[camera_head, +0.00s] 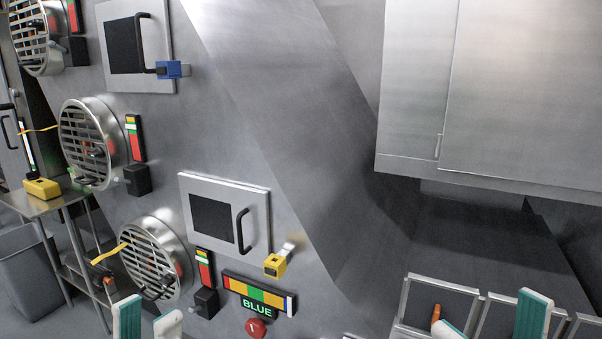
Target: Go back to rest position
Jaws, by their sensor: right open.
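My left gripper (147,318) shows at the bottom edge of the head view, left of the middle. Its two pale, teal-edged fingers stand apart, with nothing visible between them. My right gripper (491,322) shows at the bottom right. Its fingers are wide apart and I see nothing held between them. Both grippers are cut off by the lower edge, so the wrists are hidden.
A steel wall carries a lower hatch (227,220), an upper hatch (138,47), round vents (92,143), a BLUE display (257,308) and a red button (256,328). Metal frames (441,287) stand near my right gripper. A steel cart (37,204) and grey bin (28,270) are left.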

